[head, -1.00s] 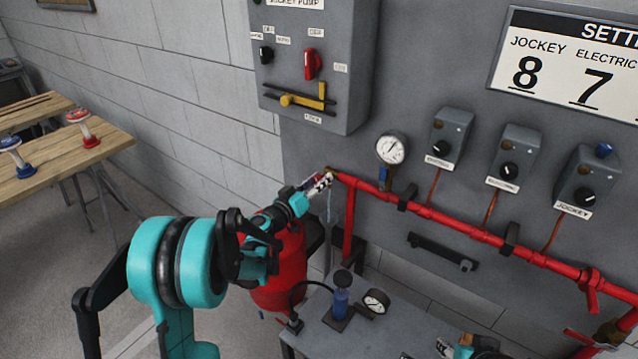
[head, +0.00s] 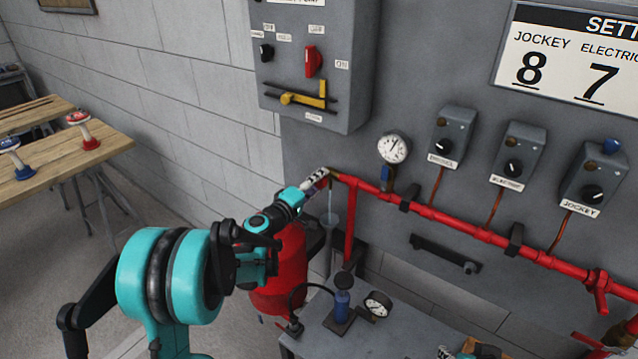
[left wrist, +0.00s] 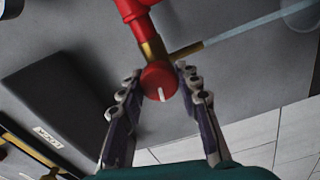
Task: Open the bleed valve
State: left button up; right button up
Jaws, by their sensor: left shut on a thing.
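The bleed valve is a round red knob (left wrist: 160,80) with a white mark, on a brass fitting (left wrist: 152,48) at the left end of the red pipe (head: 440,214). A thin brass spout (left wrist: 186,52) leaves its side. A pale, see-through streak (left wrist: 258,29) runs from the spout, like water or a clear tube. My left gripper (head: 317,180) is shut on the knob, one finger on each side in the left wrist view (left wrist: 158,92). In the head view its fingers hide the knob. Part of my right gripper (head: 445,352) shows at the bottom edge; its jaw state is unclear.
A pressure gauge (head: 393,148) and several switch boxes (head: 514,157) sit on the panel. The jockey pump cabinet (head: 312,60) hangs above the valve. A red cylinder (head: 280,270) stands below my left arm. A grey table (head: 385,343) holds a blue hand pump (head: 342,300).

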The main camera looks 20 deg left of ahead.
pick_arm(q)
jog(key=n, duration=0.3)
jog(key=shift+f+n, duration=0.1)
jog(key=shift+n, duration=0.3)
jog(key=n+b, duration=0.1)
jog(key=n, duration=0.2)
jog(key=shift+n, duration=0.3)
jog(key=n, duration=0.6)
jog(key=shift+d+f+n, duration=0.1)
jog(key=shift+f+n, duration=0.05)
jog(key=shift+n, duration=0.15)
jog(key=o, duration=1.2)
jog(key=shift+c, duration=0.2)
jog(key=shift+s, duration=0.1)
